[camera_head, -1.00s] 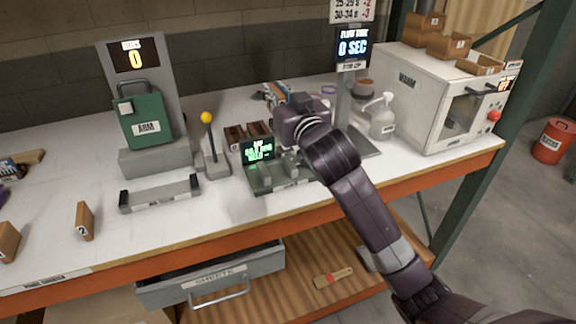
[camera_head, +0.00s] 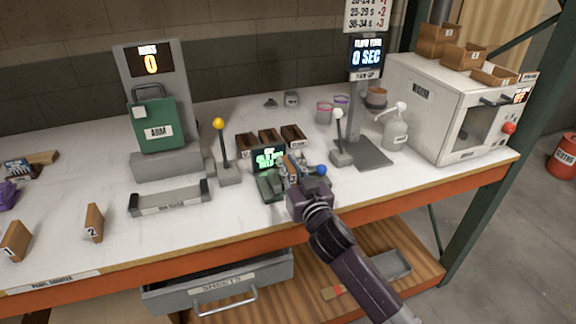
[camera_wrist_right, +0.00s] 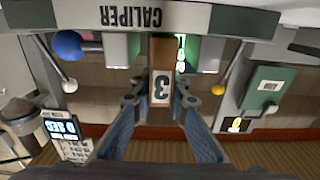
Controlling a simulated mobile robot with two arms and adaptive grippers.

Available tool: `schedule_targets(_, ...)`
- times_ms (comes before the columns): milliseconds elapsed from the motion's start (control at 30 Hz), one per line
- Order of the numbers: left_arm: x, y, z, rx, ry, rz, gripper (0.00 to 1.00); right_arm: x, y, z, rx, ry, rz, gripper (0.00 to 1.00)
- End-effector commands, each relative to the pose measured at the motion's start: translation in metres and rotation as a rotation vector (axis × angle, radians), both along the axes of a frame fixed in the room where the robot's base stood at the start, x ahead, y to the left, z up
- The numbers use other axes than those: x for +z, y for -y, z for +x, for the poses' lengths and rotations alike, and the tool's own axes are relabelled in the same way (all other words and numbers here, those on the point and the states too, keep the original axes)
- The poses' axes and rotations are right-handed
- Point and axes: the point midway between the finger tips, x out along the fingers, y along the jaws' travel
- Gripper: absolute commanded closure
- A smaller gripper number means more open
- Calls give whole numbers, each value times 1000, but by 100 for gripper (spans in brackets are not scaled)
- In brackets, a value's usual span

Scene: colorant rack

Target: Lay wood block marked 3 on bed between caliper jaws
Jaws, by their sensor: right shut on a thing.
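The wood block marked 3 (camera_wrist_right: 162,85) is upright in the right wrist view, pinched between the two fingers of my right gripper (camera_wrist_right: 160,103). In the head view my right gripper (camera_head: 294,172) is at the caliper (camera_head: 262,183), with the block (camera_head: 287,161) at its tips. In the wrist view the block's far end lies in the gap between the left grey jaw (camera_wrist_right: 121,50) and the right grey jaw (camera_wrist_right: 208,54). I cannot tell whether the block touches the bed. The caliper's blue knob (camera_head: 321,170) is right of my gripper. My left gripper is out of view.
Blocks marked 1 (camera_head: 16,241) and 2 (camera_head: 94,223) stand at the left front. A yellow-knobbed lever (camera_head: 219,125) and a white-knobbed lever (camera_head: 338,114) flank the caliper. Small wooden bins (camera_head: 268,137) sit behind it. An open drawer (camera_head: 220,284) juts out below.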

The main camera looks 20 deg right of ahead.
Motion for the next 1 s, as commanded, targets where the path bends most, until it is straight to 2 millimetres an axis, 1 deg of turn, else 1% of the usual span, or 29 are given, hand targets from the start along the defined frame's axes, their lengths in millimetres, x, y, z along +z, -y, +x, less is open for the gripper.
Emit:
schedule_targets(267, 0, -1, 0, 0, 0, 1, 60, -1, 0, 0, 0, 2, 0, 100)
schedule_targets(367, -3, -2, 0, -1, 0, 2, 60, -4, 0, 0, 0, 1, 1, 100)
schedule_targets(400, -3, -3, 0, -1, 1, 3, 60, -5, 0, 0, 0, 1, 1, 84)
schedule_targets(533, -2, -3, 0, 0, 1, 4, 60, -4, 0, 0, 0, 1, 0, 70)
schedule_targets(567, -2, -4, 0, 0, 1, 4, 60, -4, 0, 0, 0, 1, 0, 68)
schedule_targets(800, -2, -4, 1, 1, 1, 5, 60, -3, 0, 0, 0, 1, 0, 68)
schedule_targets(900, 1, -4, 1, 1, 1, 5, 60, 1, 0, 0, 0, 2, -1, 68)
schedule_targets(1000, -1, -5, 1, 1, 1, 5, 60, -2, 0, -9, 1, 1, 1, 68)
